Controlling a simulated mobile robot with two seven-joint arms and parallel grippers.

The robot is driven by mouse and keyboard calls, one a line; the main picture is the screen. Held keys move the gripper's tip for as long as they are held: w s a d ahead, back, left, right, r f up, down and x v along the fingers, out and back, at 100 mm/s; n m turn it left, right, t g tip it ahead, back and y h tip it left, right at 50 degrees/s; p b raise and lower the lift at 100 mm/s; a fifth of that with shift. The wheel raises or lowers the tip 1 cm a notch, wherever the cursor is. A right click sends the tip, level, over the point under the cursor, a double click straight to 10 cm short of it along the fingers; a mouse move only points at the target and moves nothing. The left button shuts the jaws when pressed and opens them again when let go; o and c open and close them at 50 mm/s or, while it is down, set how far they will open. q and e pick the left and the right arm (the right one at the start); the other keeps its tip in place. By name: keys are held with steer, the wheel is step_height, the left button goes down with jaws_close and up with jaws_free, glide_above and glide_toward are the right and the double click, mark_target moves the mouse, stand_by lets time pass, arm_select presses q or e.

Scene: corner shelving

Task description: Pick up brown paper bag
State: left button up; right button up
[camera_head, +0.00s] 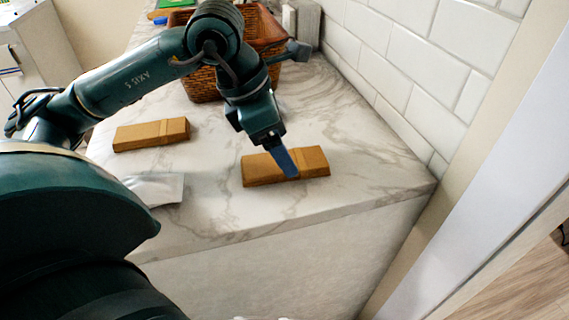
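Two flat brown paper bags lie on the marble counter (215,215). One brown paper bag (315,163) is near the front right, and the other brown paper bag (150,135) is at the left. My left gripper (286,163) points down at the right bag. Its blue finger overlaps the middle of that bag in the picture, and I cannot tell whether it touches. Only one finger shows clearly, so its opening cannot be judged. My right gripper is out of view.
A white packet (155,189) lies at the counter's front left. A wicker basket (203,88) stands behind my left arm. A white tiled wall (425,70) bounds the counter on the right. Bare counter lies between the bags.

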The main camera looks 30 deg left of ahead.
arm_select(q)
steer(key=x, duration=0.3)
steer(key=shift+f, duration=0.2)
steer(key=c, duration=1.1)
